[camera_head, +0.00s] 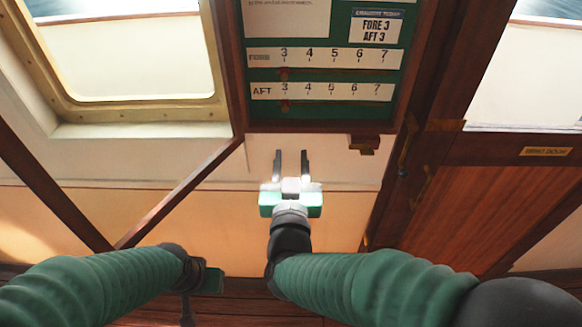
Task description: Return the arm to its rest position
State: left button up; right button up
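My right gripper (291,163) is raised in the middle of the view, just below the green board. Its two dark fingers point up and stand apart with nothing between them. Its green arm comes in from the lower right. My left arm comes in from the lower left, and its gripper (188,310) hangs low near the bottom edge. Its fingers are mostly hidden or cut off, so I cannot tell whether they are apart.
The green board (325,114) has a FORE scale and an AFT scale, each with a small red marker near 3. A card (376,27) on it reads FORE 3, AFT 3. A window (130,55) is at left and a wooden door (480,195) at right.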

jog(key=s+d+f+n+g+y, duration=0.15)
jog(key=d+f+g, duration=0.25)
jog(key=f, duration=0.4)
jog(key=s+d+f+g, duration=0.2)
jog(key=d+f+g, duration=0.25)
jog(key=f, duration=0.35)
jog(key=s+d+f+g, duration=0.3)
jog(key=s+d, duration=0.2)
jog(key=s, duration=0.2)
jog(key=s+d+f+m+g+h, duration=0.1)
jog(key=s+d+f+g, duration=0.3)
jog(key=s+d, duration=0.2)
jog(key=shift+s+f, duration=0.25)
jog(key=shift+s, duration=0.45)
jog(key=shift+h, duration=0.25)
